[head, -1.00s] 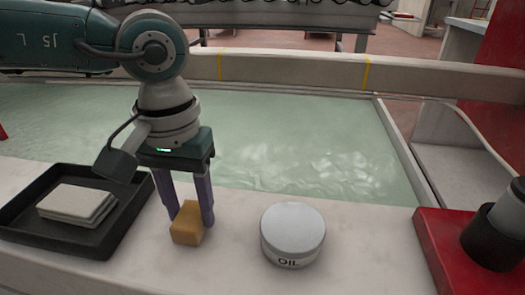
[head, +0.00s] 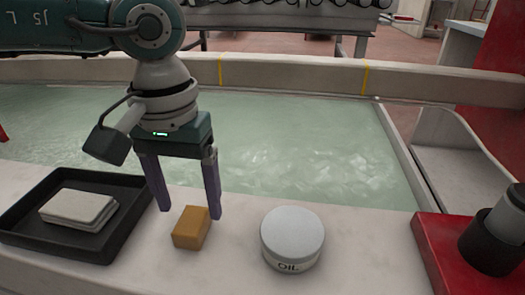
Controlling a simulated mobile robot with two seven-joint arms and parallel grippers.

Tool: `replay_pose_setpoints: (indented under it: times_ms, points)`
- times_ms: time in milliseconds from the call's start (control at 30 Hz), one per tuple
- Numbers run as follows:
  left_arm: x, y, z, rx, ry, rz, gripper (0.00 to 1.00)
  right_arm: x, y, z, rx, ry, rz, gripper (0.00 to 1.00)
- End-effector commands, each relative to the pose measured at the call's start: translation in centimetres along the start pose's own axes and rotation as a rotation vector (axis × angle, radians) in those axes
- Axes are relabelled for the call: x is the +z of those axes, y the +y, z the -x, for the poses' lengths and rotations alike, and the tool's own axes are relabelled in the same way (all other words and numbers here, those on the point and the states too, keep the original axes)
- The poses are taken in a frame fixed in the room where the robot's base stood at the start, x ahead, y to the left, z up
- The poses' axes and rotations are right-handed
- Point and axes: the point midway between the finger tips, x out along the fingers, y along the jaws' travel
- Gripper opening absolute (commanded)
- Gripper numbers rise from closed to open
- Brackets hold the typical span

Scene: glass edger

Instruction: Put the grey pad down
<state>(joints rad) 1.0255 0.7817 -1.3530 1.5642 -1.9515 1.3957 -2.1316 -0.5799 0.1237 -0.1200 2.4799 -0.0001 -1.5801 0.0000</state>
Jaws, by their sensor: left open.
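Light grey pads (head: 80,207) lie stacked in a black tray (head: 103,243) at the left of the pale ledge. My left gripper (head: 190,212) is open, its two purple fingers pointing down to the right of the tray. An orange-tan block (head: 191,228) sits on the ledge just below and in front of the fingers, apart from the tray. Nothing shows between the fingers. My right gripper is not in view.
A round tin marked OIL (head: 292,238) stands on the ledge right of the block. A water-filled basin (head: 290,150) lies behind the ledge. A red stand with a dark cylinder (head: 489,246) is at the right.

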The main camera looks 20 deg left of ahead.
Motion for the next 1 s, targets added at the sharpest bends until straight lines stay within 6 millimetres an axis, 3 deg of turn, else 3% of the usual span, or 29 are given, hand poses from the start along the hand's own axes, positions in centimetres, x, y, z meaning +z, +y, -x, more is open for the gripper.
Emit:
replay_pose_setpoints:
  times_ms: [100,300,467,533,567,667,767,800,867,900,967,1000]
  points:
    - [-0.1,0.0,3.3,0.001,0.004,-0.001,0.78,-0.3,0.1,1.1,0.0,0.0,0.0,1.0]
    - [-0.1,0.0,7.3,0.0,0.003,0.0,0.78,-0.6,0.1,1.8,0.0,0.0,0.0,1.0]
    - [0.0,0.1,8.9,0.003,0.001,0.0,0.78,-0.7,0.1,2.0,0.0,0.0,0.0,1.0]
    - [0.4,1.0,9.0,0.037,-0.01,0.006,0.78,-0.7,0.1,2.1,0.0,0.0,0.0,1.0]
    - [0.8,1.9,8.9,0.069,-0.019,0.012,0.78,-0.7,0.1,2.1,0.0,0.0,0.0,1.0]
    - [3.3,7.3,8.5,0.272,-0.093,0.069,0.78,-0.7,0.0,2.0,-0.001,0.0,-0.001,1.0]
    - [7.7,15.7,10.4,0.615,-0.283,0.229,0.78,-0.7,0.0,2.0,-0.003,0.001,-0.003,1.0]
    - [9.6,19.2,12.5,0.776,-0.406,0.335,0.78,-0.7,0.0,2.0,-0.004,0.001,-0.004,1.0]
    - [11.5,23.4,17.0,1.01,-0.634,0.531,0.78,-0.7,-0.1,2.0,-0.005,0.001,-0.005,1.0]
    - [11.8,25.2,20.2,1.145,-0.802,0.679,0.78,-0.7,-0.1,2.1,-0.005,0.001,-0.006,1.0]
    - [11.0,26.3,24.8,1.315,-1.078,0.921,0.78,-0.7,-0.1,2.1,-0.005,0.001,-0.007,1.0]
    - [9.6,26.1,27.4,1.406,-1.277,1.094,0.78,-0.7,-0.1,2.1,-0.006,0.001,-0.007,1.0]
